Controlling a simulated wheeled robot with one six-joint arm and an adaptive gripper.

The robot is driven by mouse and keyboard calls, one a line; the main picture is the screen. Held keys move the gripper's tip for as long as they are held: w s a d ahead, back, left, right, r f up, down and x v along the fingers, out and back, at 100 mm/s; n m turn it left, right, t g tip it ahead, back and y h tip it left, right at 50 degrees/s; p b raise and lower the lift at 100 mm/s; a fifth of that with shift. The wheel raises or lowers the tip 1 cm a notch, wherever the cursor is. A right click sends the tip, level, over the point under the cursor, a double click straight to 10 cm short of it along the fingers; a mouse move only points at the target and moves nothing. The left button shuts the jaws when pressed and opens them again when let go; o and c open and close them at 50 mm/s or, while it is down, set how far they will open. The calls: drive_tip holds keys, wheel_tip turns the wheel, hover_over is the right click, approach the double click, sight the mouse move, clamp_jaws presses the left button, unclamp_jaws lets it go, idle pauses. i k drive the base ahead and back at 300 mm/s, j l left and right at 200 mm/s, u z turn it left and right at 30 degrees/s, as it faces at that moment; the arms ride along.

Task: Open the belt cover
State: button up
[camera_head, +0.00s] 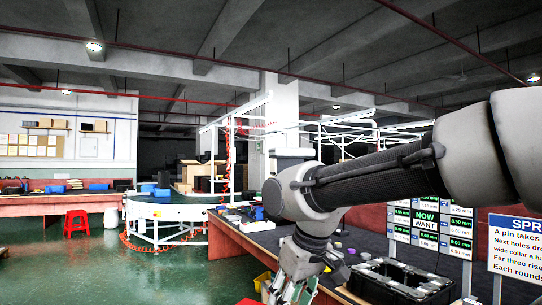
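My gripper (288,290) hangs from my arm at the bottom centre and points down. Its fingertips are at or past the lower picture edge, so its opening is unclear. A white curved conveyor (165,211) stands at the middle left, well beyond my gripper, on the far side of the green floor. Its top looks pale and smooth. I cannot make out a separate belt cover or its handle at this distance. Nothing shows between my gripper and the conveyor except the end of a workbench.
A dark-topped workbench (240,240) with blue and grey items runs along the right. A black tray (402,280) and sign boards (425,225) stand at the right. A red stool (76,224) stands at the left. The green floor (110,270) is open at the lower left.

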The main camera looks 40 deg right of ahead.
sight(290, 152)
drive_tip(key=i, duration=0.55)
drive_tip(key=i+u, duration=0.2)
drive_tip(key=i, duration=0.9)
drive_tip(key=i+l+u, duration=0.2)
drive_tip(key=i, duration=0.9)
drive_tip(key=i+z, duration=0.15)
drive_tip(key=i, duration=0.45)
drive_tip(key=i+z, duration=0.1)
drive_tip(key=i, duration=0.5)
drive_tip(key=i+j+z, duration=0.15)
drive_tip(key=i, duration=0.4)
drive_tip(key=i+j+z, duration=0.1)
drive_tip(key=i, duration=0.5)
drive_tip(key=i+z, duration=0.4)
drive_tip(key=i, duration=0.35)
drive_tip(key=i+j+z, duration=0.2)
drive_tip(key=i+z, duration=0.15)
drive_tip(key=i, duration=0.4)
drive_tip(key=i+l+z, duration=0.5)
drive_tip(key=i+z, duration=0.2)
drive_tip(key=i, duration=0.1)
